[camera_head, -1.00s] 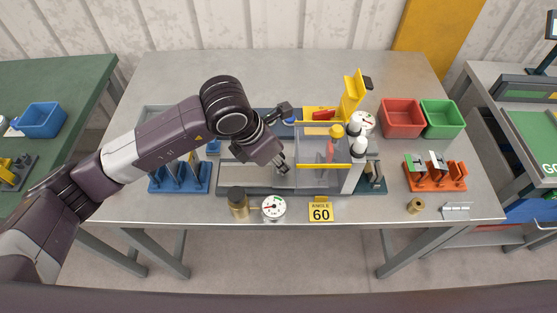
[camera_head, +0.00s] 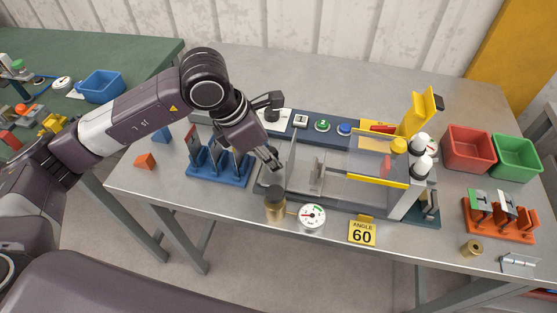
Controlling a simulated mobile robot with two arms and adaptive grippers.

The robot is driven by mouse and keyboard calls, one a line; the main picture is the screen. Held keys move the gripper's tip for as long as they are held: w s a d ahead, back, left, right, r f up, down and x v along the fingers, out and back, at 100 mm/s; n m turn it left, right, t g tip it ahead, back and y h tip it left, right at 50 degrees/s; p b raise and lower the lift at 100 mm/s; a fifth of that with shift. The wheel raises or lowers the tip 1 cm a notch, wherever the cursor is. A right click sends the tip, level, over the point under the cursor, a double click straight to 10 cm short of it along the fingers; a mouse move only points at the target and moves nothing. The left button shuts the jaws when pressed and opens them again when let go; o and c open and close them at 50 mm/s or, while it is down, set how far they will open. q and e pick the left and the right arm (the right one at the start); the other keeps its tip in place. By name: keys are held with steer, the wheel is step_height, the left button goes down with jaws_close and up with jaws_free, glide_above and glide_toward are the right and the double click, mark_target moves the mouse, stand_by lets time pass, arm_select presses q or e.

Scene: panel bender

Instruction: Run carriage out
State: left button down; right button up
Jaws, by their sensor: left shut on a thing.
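The panel bender stands on the grey table, with a long grey bed (camera_head: 345,202), upright grey plates (camera_head: 316,176) on its left half and a clear guard with a yellow front bar (camera_head: 378,180) on its right half. My left gripper (camera_head: 273,162) is at the bed's left end, pointing down. It is shut on a small part of the carriage, which its fingers mostly hide. A yellow upright lever (camera_head: 421,115) stands at the machine's back right. A yellow sign reading "ANGLE 60" (camera_head: 362,233) stands in front of the bed. My right gripper is not in view.
A brass cylinder (camera_head: 275,204) and a round gauge (camera_head: 312,217) stand close in front of the bed. A blue rack (camera_head: 219,165) is to the left. Red (camera_head: 470,149) and green (camera_head: 515,157) bins and an orange rack (camera_head: 497,220) are to the right.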

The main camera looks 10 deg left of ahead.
arm_select(q)
steer(key=shift+w+a, duration=0.1)
steer(key=shift+a, duration=0.1)
steer(key=c, duration=2.1)
jaws_free()
steer(key=shift+r, duration=0.1)
steer(key=shift+o, duration=0.6)
steer(key=shift+a, duration=0.15)
steer(key=shift+r, duration=0.3)
steer(key=v, duration=1.1)
steer(key=shift+s, duration=0.25)
steer(key=shift+s+r, duration=0.1)
